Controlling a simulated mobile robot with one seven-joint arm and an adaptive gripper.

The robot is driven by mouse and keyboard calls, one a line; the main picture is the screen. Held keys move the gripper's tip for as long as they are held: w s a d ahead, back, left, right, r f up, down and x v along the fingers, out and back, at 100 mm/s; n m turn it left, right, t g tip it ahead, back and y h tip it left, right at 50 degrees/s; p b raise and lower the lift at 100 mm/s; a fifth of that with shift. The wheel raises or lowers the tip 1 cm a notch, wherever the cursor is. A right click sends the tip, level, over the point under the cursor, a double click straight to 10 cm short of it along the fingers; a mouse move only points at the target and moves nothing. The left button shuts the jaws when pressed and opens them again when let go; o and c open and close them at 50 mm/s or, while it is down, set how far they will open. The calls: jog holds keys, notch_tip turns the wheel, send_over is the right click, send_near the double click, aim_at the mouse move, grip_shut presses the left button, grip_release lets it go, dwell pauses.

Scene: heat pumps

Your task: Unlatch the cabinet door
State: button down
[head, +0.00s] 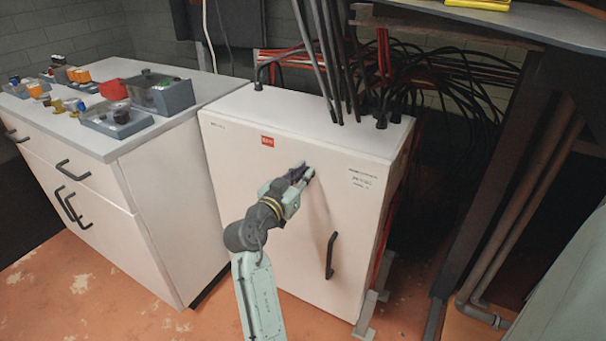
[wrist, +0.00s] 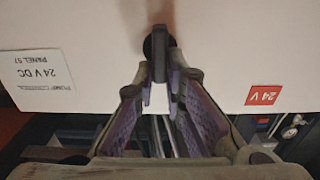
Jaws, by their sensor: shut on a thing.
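The white cabinet door (head: 265,215) stands closed in the head view. My gripper (head: 302,174) is at the upper middle of the door. In the wrist view, which is upside down, a small black latch (wrist: 157,50) sticks out from the door (wrist: 220,40). My gripper (wrist: 158,88) is shut on the latch, with one purple-padded finger on each side of its lever. In the head view the latch is hidden behind the fingers. A black bar handle (head: 331,255) sits lower on the door, to the right of my arm, and is not held.
A white drawer unit (head: 150,190) with control boxes on top stands close on the left. Thick black cables (head: 325,60) rise from the cabinet's top. A dark table leg (head: 490,200) and pipes stand on the right. Some orange floor shows in front.

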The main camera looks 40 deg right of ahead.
jog(key=shift+n, duration=0.3)
jog(key=n, duration=0.1)
jog(key=n+p, duration=0.1)
jog(key=n, duration=0.1)
jog(key=shift+w+a+n, duration=0.15)
jog(key=shift+w+n, duration=0.15)
jog(key=shift+w, duration=0.05)
jog(key=shift+w+a+f+n+p, duration=0.25)
jog(key=shift+n+p, duration=0.85)
jog(key=shift+n, duration=1.2)
jog(key=shift+w+d+f+n+p, duration=0.1)
jog(key=shift+f+n+p, duration=0.2)
jog(key=shift+n+p, duration=1.45)
jog(key=shift+w+a+f+n+p, duration=0.15)
jog(key=shift+f+n+p, duration=0.25)
jog(key=shift+n, duration=2.45)
jog(key=shift+d, duration=0.1)
jog(key=c, duration=1.7)
grip_release()
jog(key=shift+o, duration=0.2)
